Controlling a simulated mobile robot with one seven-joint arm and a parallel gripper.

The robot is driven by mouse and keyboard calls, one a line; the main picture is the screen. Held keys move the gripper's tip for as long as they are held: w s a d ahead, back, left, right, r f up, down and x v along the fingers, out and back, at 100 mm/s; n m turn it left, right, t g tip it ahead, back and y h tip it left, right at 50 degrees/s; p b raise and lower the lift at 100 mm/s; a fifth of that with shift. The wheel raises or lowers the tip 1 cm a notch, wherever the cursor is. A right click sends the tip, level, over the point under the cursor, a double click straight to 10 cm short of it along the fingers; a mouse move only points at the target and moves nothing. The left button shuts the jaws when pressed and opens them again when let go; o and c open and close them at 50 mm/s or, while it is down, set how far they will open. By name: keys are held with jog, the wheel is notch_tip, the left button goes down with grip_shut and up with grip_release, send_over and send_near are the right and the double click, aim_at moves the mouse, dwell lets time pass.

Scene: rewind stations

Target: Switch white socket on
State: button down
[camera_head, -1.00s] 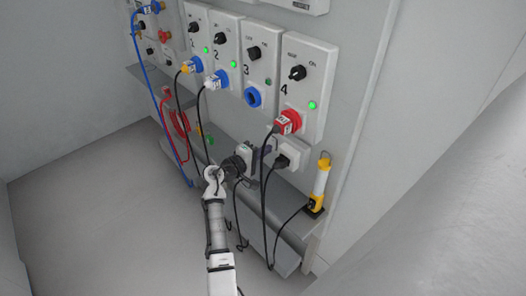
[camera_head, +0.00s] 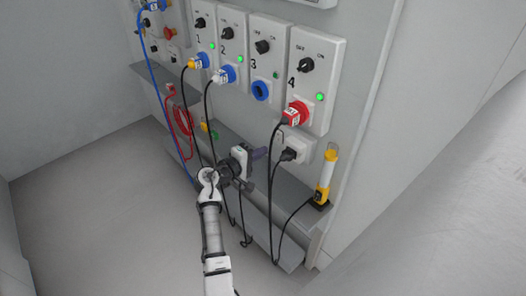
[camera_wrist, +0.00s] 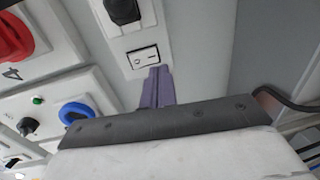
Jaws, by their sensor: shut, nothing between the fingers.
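The white socket (camera_head: 300,148) is on the wall below panel 4, with a black plug (camera_head: 288,155) in it. In the wrist view the white socket (camera_wrist: 120,48) shows its black plug (camera_wrist: 122,10) at the top and a white rocker switch (camera_wrist: 143,57) in a black frame. I cannot tell which side of the rocker is pressed in. My gripper (camera_head: 262,152) is shut and empty, to the left of the socket. Its purple fingers (camera_wrist: 158,70) point at the socket and overlap its edge just beside the rocker; contact cannot be told.
Panels 1 to 4 with knobs and round sockets line the wall above; the red plug (camera_head: 291,118) of panel 4 hangs a black cable close by. A grey shelf (camera_head: 285,190) runs below, with a yellow lamp (camera_head: 324,180) at its right end. The floor at left is clear.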

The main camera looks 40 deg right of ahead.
jog(key=a+f+b, duration=0.1)
jog(key=a, duration=0.7)
jog(key=shift+s+a+f+b, duration=0.15)
jog(key=shift+s+a+b, duration=0.15)
jog(key=shift+b, duration=0.05)
